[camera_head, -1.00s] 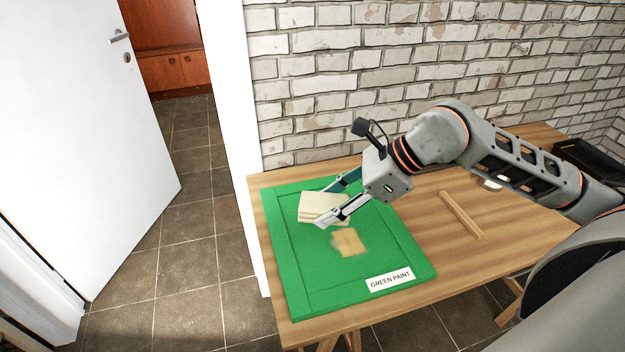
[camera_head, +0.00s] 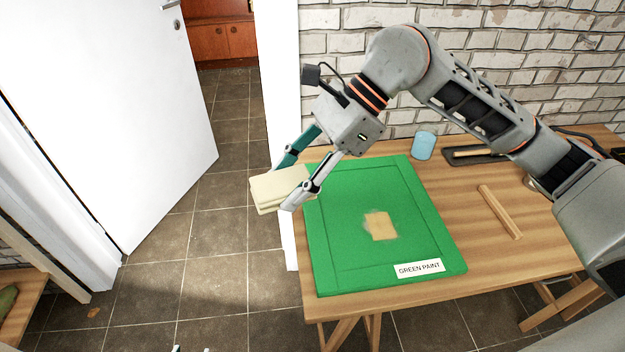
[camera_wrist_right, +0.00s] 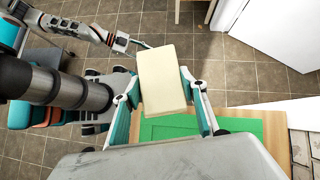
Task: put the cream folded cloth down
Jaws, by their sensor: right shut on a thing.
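The cream folded cloth (camera_head: 277,191) is held in the air beyond the left edge of the green panel, above the tiled floor. My right gripper (camera_head: 292,182) is shut on it, with one finger on each side. In the right wrist view the cloth (camera_wrist_right: 162,82) lies between the two fingers. The green panel (camera_head: 340,262) lies on the wooden table with a bare, smudged patch in its middle and a "GREEN PAINT" label. My left gripper (camera_wrist_right: 132,43) shows small in the right wrist view, with its fingers apart and empty.
On the table (camera_head: 470,238) are a wooden stick (camera_head: 500,212), a light blue cup (camera_head: 423,146) and a black tray (camera_head: 470,156) near the brick wall. A white door (camera_head: 120,120) stands open at the left.

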